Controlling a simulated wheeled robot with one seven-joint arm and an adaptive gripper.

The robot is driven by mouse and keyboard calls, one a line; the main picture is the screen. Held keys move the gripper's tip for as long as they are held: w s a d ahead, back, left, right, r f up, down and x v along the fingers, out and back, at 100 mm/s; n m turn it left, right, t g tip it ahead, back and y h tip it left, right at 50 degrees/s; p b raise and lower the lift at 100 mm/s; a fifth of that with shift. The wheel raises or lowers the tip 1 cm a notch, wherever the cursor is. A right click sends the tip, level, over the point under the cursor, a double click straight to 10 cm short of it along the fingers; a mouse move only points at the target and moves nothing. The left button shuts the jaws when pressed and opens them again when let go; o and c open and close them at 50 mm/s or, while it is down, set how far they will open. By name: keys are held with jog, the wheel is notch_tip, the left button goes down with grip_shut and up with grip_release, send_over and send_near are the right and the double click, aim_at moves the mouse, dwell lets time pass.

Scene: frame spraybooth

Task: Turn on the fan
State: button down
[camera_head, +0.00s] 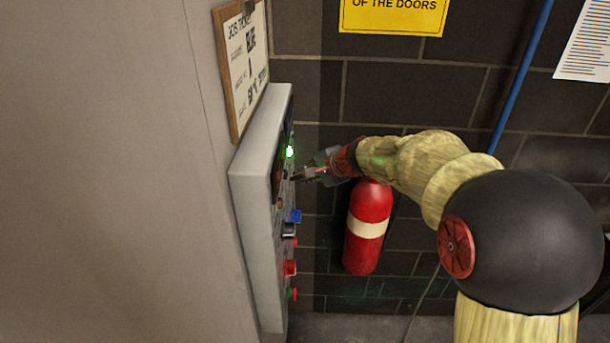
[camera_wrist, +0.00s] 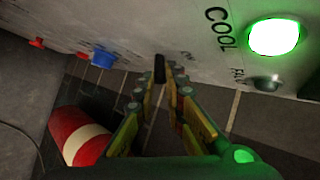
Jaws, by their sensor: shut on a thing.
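The grey control panel (camera_head: 262,185) stands on the left in the head view, with its button face turned to the right. My gripper (camera_head: 298,175) is at that face, just below a lit green lamp (camera_head: 289,152). In the wrist view my gripper (camera_wrist: 168,88) has its fingers closing together on a small black knob (camera_wrist: 159,68), which sticks out from the panel. The fingertips hide part of the knob and its label. The lit green lamp (camera_wrist: 274,37) is large at the upper right, near the word COOL.
Blue (camera_head: 295,216) and red (camera_head: 290,268) controls stick out lower on the panel. A red fire extinguisher (camera_head: 367,230) stands against the dark block wall below my arm. A clipboard (camera_head: 243,60) hangs above the panel. A blue pipe (camera_head: 522,75) runs along the wall.

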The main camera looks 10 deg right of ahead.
jog(key=c, duration=1.8)
grip_release()
jog(key=shift+c, duration=0.2)
jog(key=shift+r, duration=0.1)
jog(key=v, duration=1.1)
jog(key=shift+s+r, duration=0.2)
jog(key=shift+s, duration=0.1)
jog(key=shift+d, duration=0.1)
